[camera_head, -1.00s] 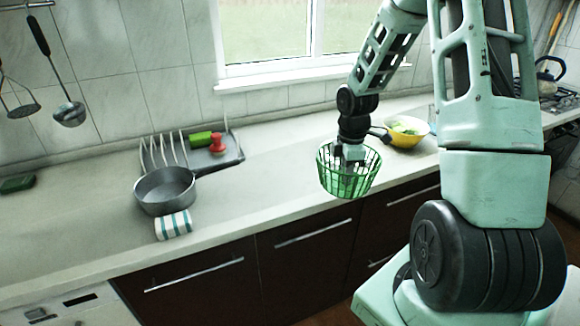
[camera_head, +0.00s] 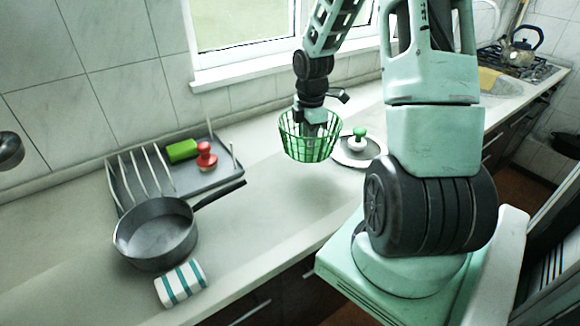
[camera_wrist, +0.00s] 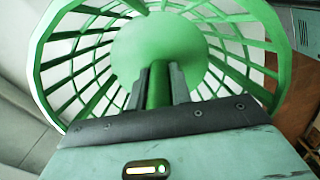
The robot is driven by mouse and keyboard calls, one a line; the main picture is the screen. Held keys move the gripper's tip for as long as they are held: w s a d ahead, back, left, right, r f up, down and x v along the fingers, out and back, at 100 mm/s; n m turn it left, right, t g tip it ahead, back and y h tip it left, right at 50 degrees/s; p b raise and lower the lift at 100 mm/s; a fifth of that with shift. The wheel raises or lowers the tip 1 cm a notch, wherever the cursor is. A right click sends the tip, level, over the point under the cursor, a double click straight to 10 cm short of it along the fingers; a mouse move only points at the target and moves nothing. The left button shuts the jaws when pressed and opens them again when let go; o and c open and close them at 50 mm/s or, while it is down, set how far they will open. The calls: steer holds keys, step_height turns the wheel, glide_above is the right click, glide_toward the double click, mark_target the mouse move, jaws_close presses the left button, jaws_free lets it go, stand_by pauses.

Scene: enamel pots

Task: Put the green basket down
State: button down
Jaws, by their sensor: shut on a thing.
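The green basket (camera_head: 290,140) is an open, slatted round basket, held roughly upright over the counter (camera_head: 270,205), left of a white round dish. My gripper (camera_head: 314,127) reaches down into it from above. In the wrist view, my gripper (camera_wrist: 158,85) has its dark fingers on either side of a green upright post in the basket's middle, shut on it. The basket's slatted wall (camera_wrist: 75,65) and round green floor surround the fingers. The basket's underside is hidden, and I cannot tell for certain how far it is above the counter.
A grey pan (camera_head: 155,238) and a striped cloth roll (camera_head: 181,285) are on the left counter. Behind them is a grey rack tray (camera_head: 215,178) with green and red items. The white dish (camera_head: 345,158) bears a green-and-white piece. A kettle (camera_head: 521,50) is far right. Counter between pan and basket is clear.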

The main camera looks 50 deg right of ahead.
mark_target(305, 176)
steer(key=shift+w+f, duration=0.25)
steer(key=shift+f, duration=0.05)
step_height(305, 176, down, 9)
steer(key=shift+f+p, duration=0.15)
steer(key=shift+p, duration=0.15)
steer(key=shift+f, duration=0.2)
steer(key=c, duration=1.3)
jaws_free()
steer(key=shift+o, duration=0.2)
steer(key=shift+r, duration=0.15)
